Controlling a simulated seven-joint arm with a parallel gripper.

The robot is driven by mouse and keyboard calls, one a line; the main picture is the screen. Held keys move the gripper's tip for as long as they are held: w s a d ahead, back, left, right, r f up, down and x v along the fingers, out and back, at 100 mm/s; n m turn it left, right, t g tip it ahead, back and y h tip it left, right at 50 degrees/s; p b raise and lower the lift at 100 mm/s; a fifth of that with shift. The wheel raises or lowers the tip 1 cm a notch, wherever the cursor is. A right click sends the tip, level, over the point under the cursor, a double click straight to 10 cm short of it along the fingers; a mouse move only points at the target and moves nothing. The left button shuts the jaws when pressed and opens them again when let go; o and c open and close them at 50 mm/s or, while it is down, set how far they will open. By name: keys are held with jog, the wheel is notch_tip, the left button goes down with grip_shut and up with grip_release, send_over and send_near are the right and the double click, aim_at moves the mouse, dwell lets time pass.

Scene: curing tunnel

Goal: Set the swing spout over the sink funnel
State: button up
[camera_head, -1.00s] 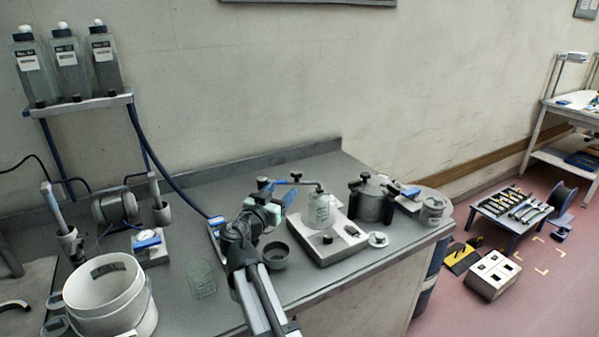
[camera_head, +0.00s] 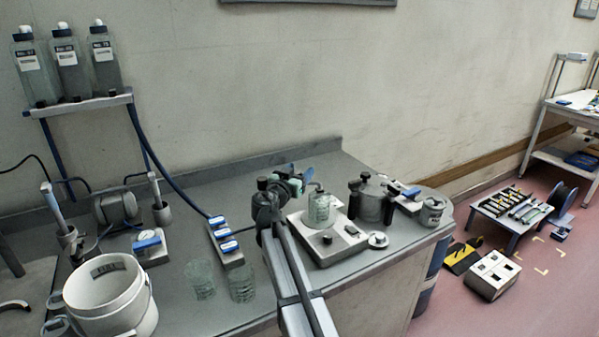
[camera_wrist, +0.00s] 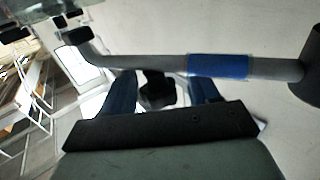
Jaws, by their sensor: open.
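The swing spout is a grey pipe with a blue band (camera_wrist: 218,66), running across the wrist view from a dark post at right to a downturned end at left. In the head view its tip (camera_head: 317,186) is above a glass jar (camera_head: 320,210), and my gripper and arm hide much of the pipe. My gripper (camera_head: 308,174) is open at the pipe. In the wrist view its blue fingers (camera_wrist: 160,82) are apart, with their tips close to the pipe; I cannot tell whether they touch it. I cannot make out the sink funnel; my arm covers the bench left of the hotplate.
The jar stands on a white hotplate (camera_head: 330,240). Glass beakers (camera_head: 242,284), a blue-topped rack (camera_head: 226,243) and a white bucket (camera_head: 108,296) are at left. The bench behind the gripper is mostly clear.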

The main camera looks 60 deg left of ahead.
jog(key=shift+w+a, duration=0.2)
jog(key=shift+w, duration=0.1)
grip_shut()
dwell(0.5)
